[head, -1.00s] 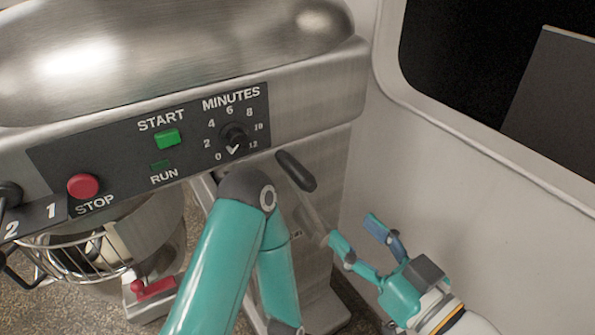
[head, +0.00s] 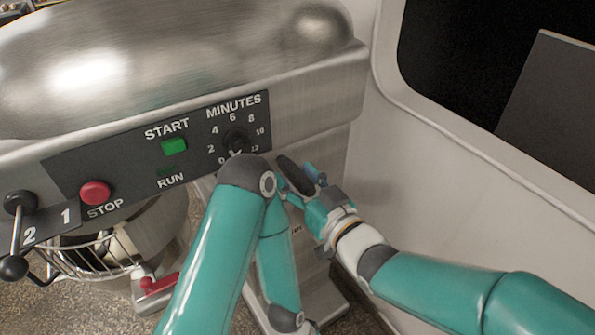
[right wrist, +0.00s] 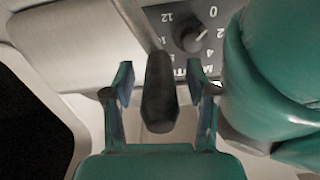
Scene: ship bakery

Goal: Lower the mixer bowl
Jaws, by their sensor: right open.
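The mixer's side lever has a black grip (head: 287,170), just right of the timer dial and below the control panel. In the right wrist view the black grip (right wrist: 160,92) stands between the two fingers. My right gripper (head: 298,181) is open around it, one finger on each side, with small gaps visible in the wrist view. The steel mixer bowl (head: 163,232) shows partly below the panel, behind the wire guard (head: 85,258). My teal arm link hides part of the bowl and the mixer column. My left gripper is not in view.
The control panel carries a green start button (head: 174,147), a red stop button (head: 95,193) and the timer dial (head: 237,141). A gear lever (head: 17,235) is at far left. A pale wall (head: 440,190) with a dark window is close on the right.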

